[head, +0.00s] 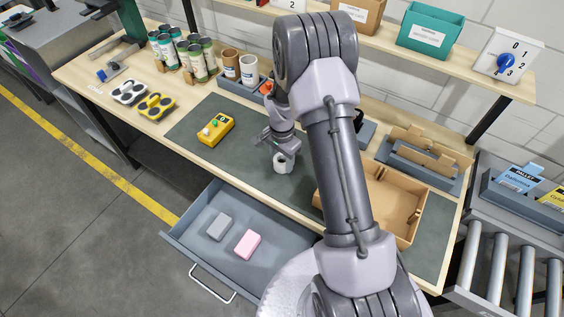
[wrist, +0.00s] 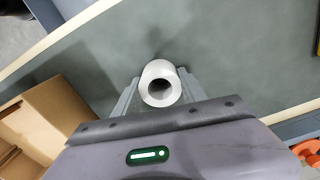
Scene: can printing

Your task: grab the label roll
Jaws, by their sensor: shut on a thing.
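The label roll (wrist: 160,80) is a white hollow cylinder held between the two fingers of my gripper (wrist: 160,92) in the wrist view. In the head view the roll (head: 283,162) shows just below my gripper (head: 281,150), over the dark green mat near the table's front edge. My gripper is shut on the roll. I cannot tell whether the roll still touches the mat. My arm hides part of the table behind and right of it.
An open drawer (head: 184,235) with a grey block (head: 219,226) and a pink block (head: 247,244) juts out in front. A yellow device (head: 215,129) lies left on the mat (head: 185,128). A cardboard box (head: 395,205) stands right. Several cans (head: 198,62) stand at the back left.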

